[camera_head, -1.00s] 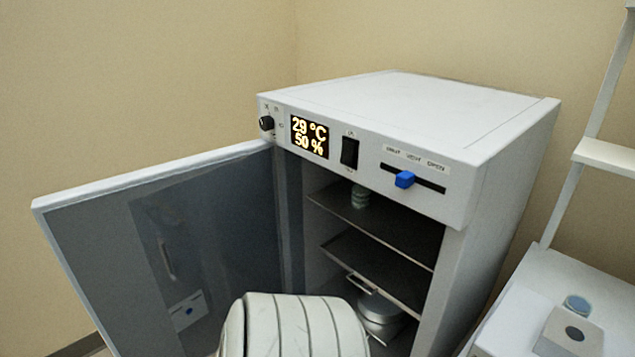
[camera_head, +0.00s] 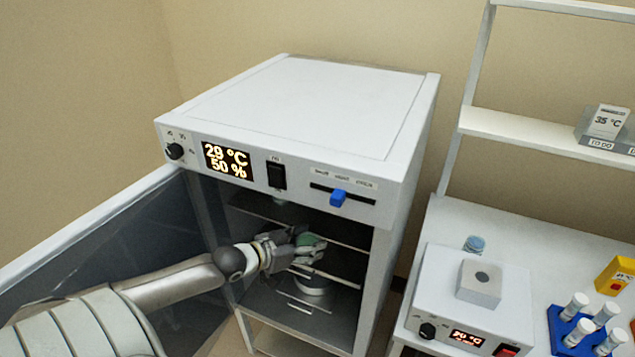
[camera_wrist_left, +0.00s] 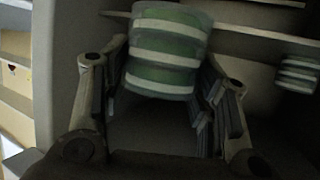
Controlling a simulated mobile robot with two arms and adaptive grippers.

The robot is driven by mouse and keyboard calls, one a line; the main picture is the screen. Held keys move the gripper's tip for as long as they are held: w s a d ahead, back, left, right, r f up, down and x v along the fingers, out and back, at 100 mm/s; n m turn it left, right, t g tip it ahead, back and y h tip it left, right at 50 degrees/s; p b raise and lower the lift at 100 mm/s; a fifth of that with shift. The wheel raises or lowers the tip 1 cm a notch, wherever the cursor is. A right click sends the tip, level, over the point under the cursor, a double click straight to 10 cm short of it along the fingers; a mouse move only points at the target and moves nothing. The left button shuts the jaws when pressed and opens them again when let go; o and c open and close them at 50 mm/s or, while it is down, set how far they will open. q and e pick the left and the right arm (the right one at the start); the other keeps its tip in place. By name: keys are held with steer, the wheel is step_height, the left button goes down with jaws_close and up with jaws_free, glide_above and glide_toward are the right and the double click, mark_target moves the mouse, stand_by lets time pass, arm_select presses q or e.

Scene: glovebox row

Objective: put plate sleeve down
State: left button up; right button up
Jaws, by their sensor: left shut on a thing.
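The plate sleeve (camera_wrist_left: 167,48), a green and white striped stack, is between the fingers of my left gripper (camera_wrist_left: 160,85) in the left wrist view. The gripper is shut on it. In the head view my left gripper (camera_head: 290,245) reaches through the open front of the incubator (camera_head: 310,110), near the middle shelf level, with a green part of the sleeve (camera_head: 310,243) showing at its tip. Whether the sleeve touches a shelf I cannot tell. My right gripper is not in view.
The incubator door (camera_head: 110,245) stands open at the left. Another striped stack (camera_wrist_left: 298,74) sits at the right in the wrist view. At right are a heater block (camera_head: 470,300) and a blue tube rack (camera_head: 580,335).

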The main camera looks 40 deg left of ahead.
arm_select(q)
steer(key=a+r, duration=0.2)
steer(key=a, duration=0.1)
steer(key=shift+w, duration=0.4)
steer(key=w+d+b, duration=0.1)
steer(key=w+b, duration=0.3)
steer(key=w, duration=0.1)
steer(key=w+b, duration=0.4)
steer(key=w, duration=0.2)
steer(key=w+d+b, duration=0.1)
steer(key=w+b, duration=0.3)
steer(key=w, duration=0.1)
steer(key=shift+w+d, duration=0.3)
steer(key=shift+w, duration=0.1)
steer(key=shift+w+d+r, duration=0.1)
steer(key=shift+w, duration=0.4)
step_height(320, 180, down, 3)
steer(key=b, duration=0.3)
steer(key=shift+r, duration=0.1)
steer(key=shift+f+b, duration=0.4)
steer(key=shift+b, duration=0.1)
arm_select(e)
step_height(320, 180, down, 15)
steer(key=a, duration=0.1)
arm_select(q)
steer(key=shift+r, duration=0.1)
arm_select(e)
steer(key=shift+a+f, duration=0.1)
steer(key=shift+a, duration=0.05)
